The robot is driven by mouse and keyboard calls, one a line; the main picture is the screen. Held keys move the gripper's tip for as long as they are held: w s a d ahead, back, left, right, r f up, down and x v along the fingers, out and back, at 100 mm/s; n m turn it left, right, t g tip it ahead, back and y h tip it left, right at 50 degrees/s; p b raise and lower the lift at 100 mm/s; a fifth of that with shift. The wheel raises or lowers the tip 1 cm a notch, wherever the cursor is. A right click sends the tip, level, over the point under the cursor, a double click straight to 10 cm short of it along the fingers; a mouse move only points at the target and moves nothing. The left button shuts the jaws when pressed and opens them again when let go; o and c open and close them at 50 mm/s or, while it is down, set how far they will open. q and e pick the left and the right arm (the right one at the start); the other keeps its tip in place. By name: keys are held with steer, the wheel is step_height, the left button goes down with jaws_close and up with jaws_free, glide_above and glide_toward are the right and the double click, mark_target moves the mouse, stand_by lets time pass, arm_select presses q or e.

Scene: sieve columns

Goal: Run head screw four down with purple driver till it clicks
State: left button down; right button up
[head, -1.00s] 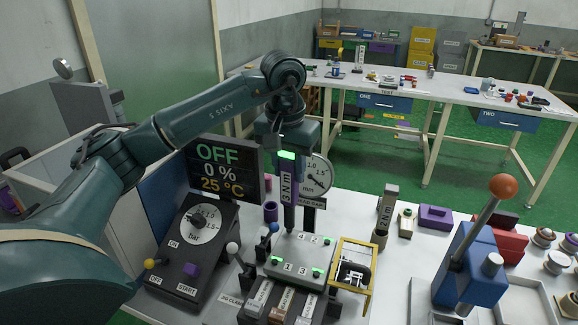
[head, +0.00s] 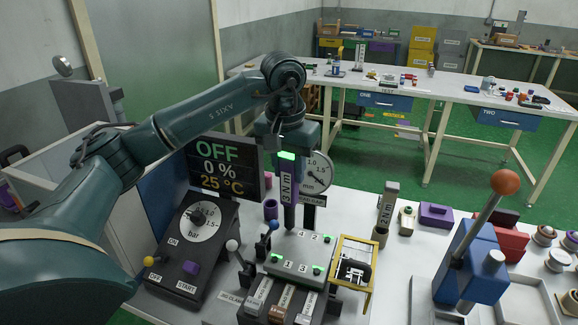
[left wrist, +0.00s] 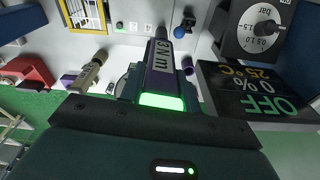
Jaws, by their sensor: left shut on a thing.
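My left gripper (head: 288,160) is shut on the purple driver (head: 290,214), which has a grey label reading 3 Nm. The driver stands upright, point down, over the back left of the grey head plate (head: 297,253), beside the number 4. Its tip and screw four are hidden or too small to make out. Green marks show near numbers 1, 2 and 3. In the left wrist view the driver (left wrist: 160,64) runs from the gripper toward the plate. My right gripper is not in view.
A yellow frame (head: 372,270) stands just right of the plate, and levers with white and blue knobs (head: 274,225) stand left. A dark screen (head: 224,168) and a round gauge (head: 318,174) are close behind.

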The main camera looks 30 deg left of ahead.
arm_select(q)
steer(key=shift+f+b, duration=0.45)
steer(key=shift+f, duration=0.25)
stand_by(0.6)
steer(key=shift+s+f, duration=0.1)
steer(key=shift+f, duration=0.15)
stand_by(0.8)
steer(key=shift+r+p, duration=0.5)
steer(key=shift+r, duration=0.3)
steer(key=shift+r+p, duration=0.5)
steer(key=shift+r, duration=0.3)
steer(key=shift+r+p, duration=0.7)
steer(key=shift+r, duration=0.35)
